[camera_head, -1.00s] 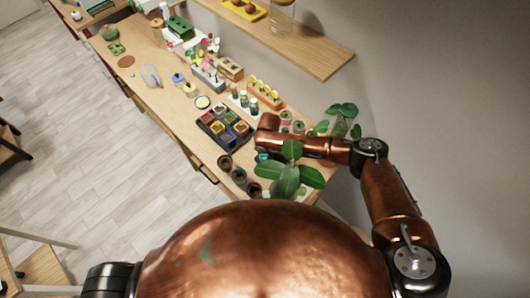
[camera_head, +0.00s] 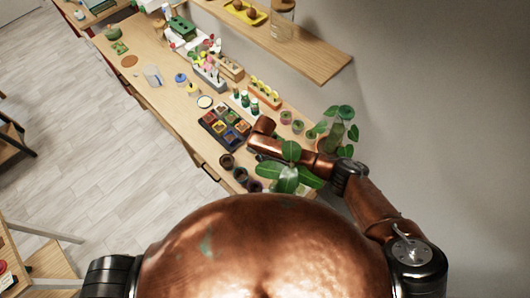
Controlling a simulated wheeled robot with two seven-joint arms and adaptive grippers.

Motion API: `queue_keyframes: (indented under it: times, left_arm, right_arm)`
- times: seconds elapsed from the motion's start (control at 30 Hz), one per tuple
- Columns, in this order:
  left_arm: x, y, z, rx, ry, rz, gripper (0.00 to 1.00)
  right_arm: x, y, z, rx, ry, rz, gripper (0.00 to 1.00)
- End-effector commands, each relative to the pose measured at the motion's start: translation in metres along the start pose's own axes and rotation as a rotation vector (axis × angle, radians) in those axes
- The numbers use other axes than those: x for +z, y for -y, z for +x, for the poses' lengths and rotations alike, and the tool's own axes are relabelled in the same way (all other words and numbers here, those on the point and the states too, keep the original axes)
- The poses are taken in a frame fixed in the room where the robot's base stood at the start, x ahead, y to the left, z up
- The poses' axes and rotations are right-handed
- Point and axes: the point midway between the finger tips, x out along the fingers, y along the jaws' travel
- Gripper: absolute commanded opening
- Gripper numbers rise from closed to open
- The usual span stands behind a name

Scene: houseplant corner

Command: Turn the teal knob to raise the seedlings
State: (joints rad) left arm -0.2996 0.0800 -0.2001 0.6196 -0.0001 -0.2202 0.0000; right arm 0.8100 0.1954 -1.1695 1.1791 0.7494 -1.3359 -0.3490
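A dark tray (camera_head: 208,133) with several small coloured square pots stands on the wooden bench, just left of my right arm. I cannot make out a teal knob; part of the bench is hidden under my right arm and some broad green leaves. My copper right arm comes in from the right and reaches over the bench beside the tray. Its gripper is hidden, and no fingers show.
A leafy plant (camera_head: 286,180) overlaps my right arm, and another (camera_head: 341,113) stands behind it near the wall. Dark round pots (camera_head: 226,161) line the near bench edge. An orange rack (camera_head: 265,95) and several small bottles stand behind the tray. A wooden shelf (camera_head: 318,62) overhangs the back.

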Motion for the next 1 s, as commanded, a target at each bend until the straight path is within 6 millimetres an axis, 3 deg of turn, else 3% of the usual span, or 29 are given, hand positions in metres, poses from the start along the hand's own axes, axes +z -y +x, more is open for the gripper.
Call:
queue_keyframes:
  times: [0.73,0.77,0.87,1.0]
  left_arm:
    - [-0.0002,0.0000,-0.0046,0.000,0.000,0.000,0.40]
    - [-0.0002,0.0000,-0.0046,0.000,0.000,0.000,0.40]
    - [-0.0002,0.0000,-0.0046,0.000,0.000,0.000,0.40]
    - [-0.0003,0.0000,-0.0046,0.000,0.000,0.000,0.40]
  right_arm:
    - [-0.0026,-0.0005,-0.0012,0.002,0.003,0.091,0.09]
    - [-0.0027,-0.0005,-0.0013,0.002,0.003,0.091,0.34]
    - [-0.0024,-0.0005,-0.0011,0.001,0.004,0.090,0.41]
    - [-0.0016,-0.0004,-0.0007,0.001,0.005,0.090,0.41]
